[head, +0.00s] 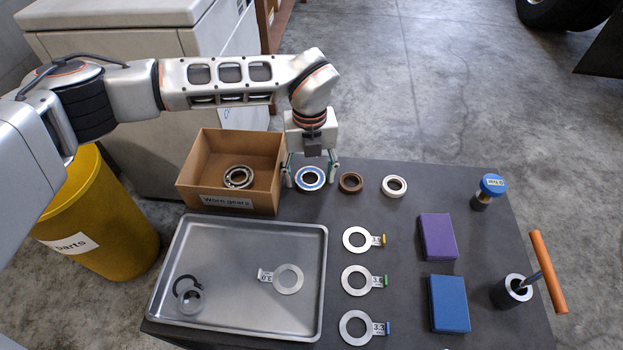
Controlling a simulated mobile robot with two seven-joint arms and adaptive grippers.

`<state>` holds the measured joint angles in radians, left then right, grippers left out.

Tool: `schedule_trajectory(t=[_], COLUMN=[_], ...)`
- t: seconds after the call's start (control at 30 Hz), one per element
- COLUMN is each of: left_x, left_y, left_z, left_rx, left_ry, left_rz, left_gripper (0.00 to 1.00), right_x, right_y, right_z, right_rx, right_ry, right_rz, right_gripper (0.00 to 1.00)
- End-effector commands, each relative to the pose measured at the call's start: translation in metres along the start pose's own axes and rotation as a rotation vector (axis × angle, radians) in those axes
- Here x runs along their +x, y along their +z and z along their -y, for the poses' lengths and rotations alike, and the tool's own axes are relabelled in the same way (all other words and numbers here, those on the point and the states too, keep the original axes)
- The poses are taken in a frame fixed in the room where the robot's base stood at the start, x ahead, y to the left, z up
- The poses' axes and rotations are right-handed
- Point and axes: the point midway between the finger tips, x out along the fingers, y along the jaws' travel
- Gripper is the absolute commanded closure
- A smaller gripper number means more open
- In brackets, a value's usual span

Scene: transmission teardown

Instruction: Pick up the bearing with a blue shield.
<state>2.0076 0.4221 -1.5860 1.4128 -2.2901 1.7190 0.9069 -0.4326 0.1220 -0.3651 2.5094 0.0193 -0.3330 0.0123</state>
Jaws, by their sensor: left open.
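The bearing with a blue shield (311,189) lies flat near the back edge of the dark table (400,215), just right of the cardboard box. My left gripper (310,178) points down over it and is open. One green-tipped finger shows on the bearing's left and the other on its right, both near its rim. I cannot tell whether either finger touches it. My right gripper is not in view.
A brown ring (350,190) and a cream-rimmed ring (394,194) lie to the right. The cardboard box (252,205), labelled "Worn gears", stands close on the left. A metal tray (240,235), several tagged washers and purple and blue blocks lie nearer the front.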

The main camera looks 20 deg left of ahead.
Motion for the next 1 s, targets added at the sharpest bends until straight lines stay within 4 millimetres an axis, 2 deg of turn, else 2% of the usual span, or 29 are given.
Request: schedule_trajectory(t=[0.1,0.23,0.27,0.53,0.67,0.77,0.9,1.0], left_x=[-0.004,-0.004,-0.004,-0.004,-0.012,-0.026,-0.054,-0.076], left_y=[0.001,0.001,0.001,0.001,0.001,0.002,0.004,0.004], left_z=[0.001,0.001,0.001,0.001,0.001,0.001,0.002,0.002], left_rx=[0.000,0.000,0.000,0.000,0.000,-0.001,-0.002,-0.001], left_ry=[-0.003,-0.003,-0.002,-0.002,-0.003,-0.006,-0.008,-0.010], left_rz=[0.005,0.004,0.004,0.003,0.005,0.010,0.016,0.017], left_gripper=[0.45,0.79,0.80,0.80,0.80,0.80,0.80,0.80], right_x=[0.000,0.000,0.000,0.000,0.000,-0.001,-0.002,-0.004], right_y=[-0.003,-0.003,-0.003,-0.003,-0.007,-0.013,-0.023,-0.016], right_z=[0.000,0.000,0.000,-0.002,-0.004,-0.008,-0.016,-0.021], right_rx=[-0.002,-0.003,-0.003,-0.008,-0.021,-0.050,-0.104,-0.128], right_ry=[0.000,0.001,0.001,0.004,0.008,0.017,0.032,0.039], right_rz=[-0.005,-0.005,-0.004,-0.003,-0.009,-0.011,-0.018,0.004], right_gripper=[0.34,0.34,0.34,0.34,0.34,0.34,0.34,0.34])
